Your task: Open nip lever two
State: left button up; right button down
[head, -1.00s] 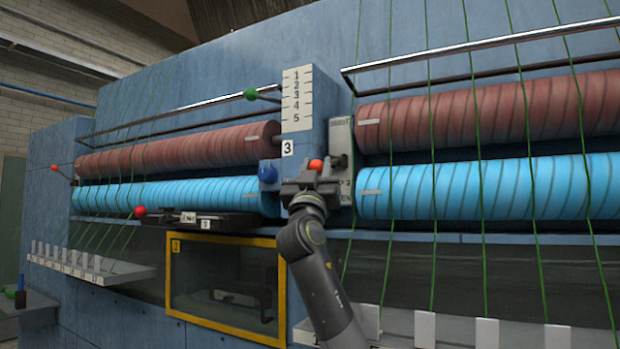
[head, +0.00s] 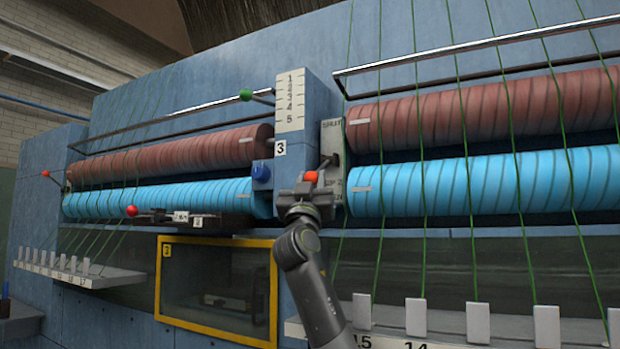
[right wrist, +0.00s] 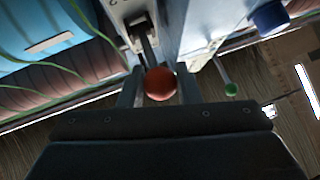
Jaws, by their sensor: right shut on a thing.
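The nip lever ends in an orange-red ball (head: 310,176). Its dark stalk comes out of a slot in a grey plate (head: 333,135), lettered SHUT at the top; the lower lettering is partly covered. My right gripper (head: 306,190) is shut on the lever at its ball, below and in front of the slot. In the right wrist view the ball (right wrist: 160,84) sits between the two fingers, and the stalk runs up into the slot. The stalk tilts down from slot to ball. My left gripper is not in view.
A blue knob (head: 261,172) sits just left of my gripper. A green-ball lever (head: 246,94) and a red-ball lever (head: 132,211) stick out farther left. Blue rollers (head: 440,186) with green yarns lie close on the right. A yellow-framed window (head: 160,280) is below.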

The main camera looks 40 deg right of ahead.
jog(key=shift+w+d+f, duration=0.15)
jog(key=shift+f, duration=0.05)
jog(key=c, duration=1.5)
grip_release()
jog(key=o, duration=0.4)
jog(key=shift+w+d+f, duration=0.1)
jog(key=shift+w+d, duration=0.05)
jog(key=shift+d, duration=0.3)
jog(key=shift+s+a, duration=0.2)
jog(key=shift+a, duration=0.05)
jog(key=shift+s+a+f, duration=0.1)
jog(key=shift+a, duration=0.1)
jog(key=s+a+f+b, duration=0.3)
jog(key=s+a+b, duration=0.2)
jog(key=s+a, duration=0.4)
jog(key=shift+a+b, duration=0.35)
jog(key=shift+a, duration=0.8)
jog(key=shift+s+f, duration=0.1)
